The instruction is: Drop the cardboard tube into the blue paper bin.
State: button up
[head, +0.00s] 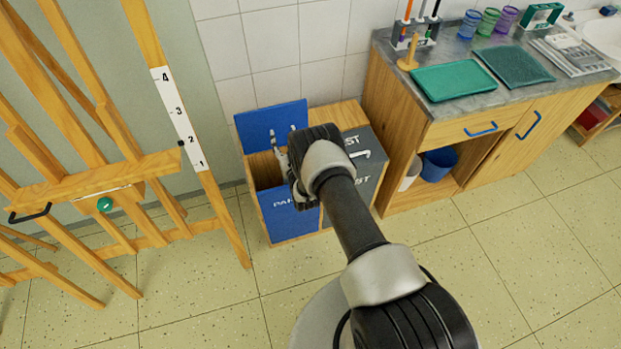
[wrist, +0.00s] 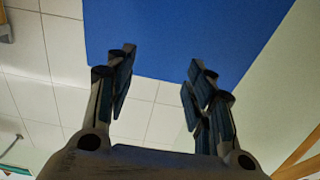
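The blue paper bin (head: 290,217) stands against the tiled wall in the head view, its front partly lettered "PA". Its blue lid (head: 258,122) is raised at the back, so the top is open. My gripper (head: 284,146) is over the bin, in front of the lid. In the wrist view my gripper (wrist: 163,80) has its two fingers well apart with nothing between them. A large blue panel, apparently the lid (wrist: 190,35), fills the top there. The cardboard tube is in neither view. My arm and the bin's front wall hide most of the bin's inside.
A grey bin (head: 365,182) adjoins on the right, partly behind my arm. A wooden easel (head: 150,80) stands close on the left. A cabinet (head: 440,140) at right bears green trays (head: 460,80) and cups. The floor (head: 200,310) in front is clear.

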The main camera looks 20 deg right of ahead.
jog(key=shift+o, duration=0.8)
jog(key=s, duration=1.2)
